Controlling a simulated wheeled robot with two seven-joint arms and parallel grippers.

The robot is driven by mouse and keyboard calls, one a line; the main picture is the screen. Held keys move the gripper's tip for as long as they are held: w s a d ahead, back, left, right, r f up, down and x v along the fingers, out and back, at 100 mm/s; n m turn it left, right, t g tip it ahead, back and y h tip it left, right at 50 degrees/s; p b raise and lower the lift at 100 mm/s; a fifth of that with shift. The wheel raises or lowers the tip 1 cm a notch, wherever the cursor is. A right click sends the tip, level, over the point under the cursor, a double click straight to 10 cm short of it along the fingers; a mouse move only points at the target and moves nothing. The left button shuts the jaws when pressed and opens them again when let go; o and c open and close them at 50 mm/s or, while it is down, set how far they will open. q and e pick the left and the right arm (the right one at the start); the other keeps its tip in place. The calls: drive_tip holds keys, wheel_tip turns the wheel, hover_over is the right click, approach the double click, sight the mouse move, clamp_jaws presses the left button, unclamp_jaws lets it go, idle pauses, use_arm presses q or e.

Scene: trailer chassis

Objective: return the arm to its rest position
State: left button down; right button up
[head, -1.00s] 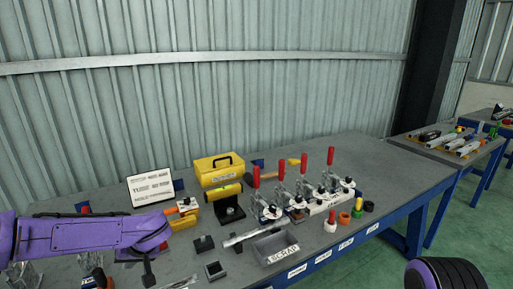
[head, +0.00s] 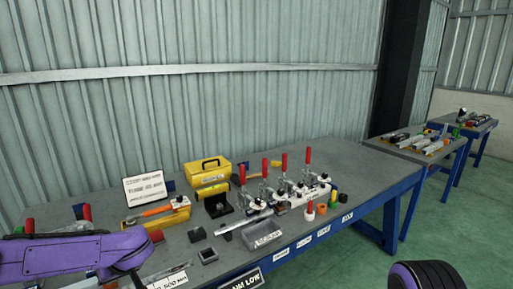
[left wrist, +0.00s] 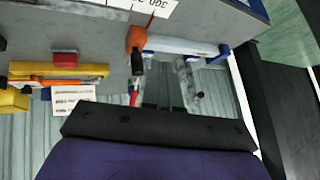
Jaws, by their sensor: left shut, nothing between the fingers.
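My left arm (head: 75,254) is purple and reaches in from the left edge of the head view, low over the near left part of the workbench (head: 350,160). In the head view its gripper is not clearly seen. In the left wrist view the dark body of my left gripper (left wrist: 165,98) spans the lower middle, and its jaws are shut with nothing between them. A dark and purple rounded part of mine (head: 428,276) shows at the lower right of the head view. My right gripper is not in view.
A yellow toolbox (head: 208,172), red-handled clamps (head: 283,163), a scrap bin (head: 270,237) and a white sign (head: 149,188) stand on the bench. In the wrist view an orange-handled tool (left wrist: 136,40) lies near the gripper. More tables (head: 415,150) stand at the right; green floor is clear.

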use_arm(q)
drive_tip(key=s+d+f+n+t+h+b, duration=0.1)
drive_tip(key=s+d+f+t, duration=0.2)
drive_tip(key=f, duration=0.4)
drive_tip(key=s+d+f+n+h+b, duration=0.1)
drive_tip(key=s+d+f, duration=0.2)
drive_tip(key=s+f, duration=0.3)
drive_tip(key=s+d+f+t+h+b, duration=0.1)
drive_tip(key=s+d+f+t, duration=0.15)
drive_tip(key=f, duration=0.55)
drive_tip(key=s+f+m+g, duration=0.1)
drive_tip(key=s+f, duration=0.2)
drive_tip(key=s, duration=0.4)
drive_tip(key=s+a+f+m+g+b, duration=0.1)
drive_tip(key=s+f+g, duration=0.1)
drive_tip(key=s, duration=0.4)
drive_tip(key=s+f+m+g, duration=0.2)
drive_tip(key=s+f, duration=0.3)
drive_tip(key=s, duration=0.2)
drive_tip(key=shift+s+a+h+b, duration=0.2)
drive_tip(key=shift+s+h+b, duration=0.15)
drive_tip(key=shift+h+b, duration=0.05)
drive_tip(key=shift+f, duration=0.1)
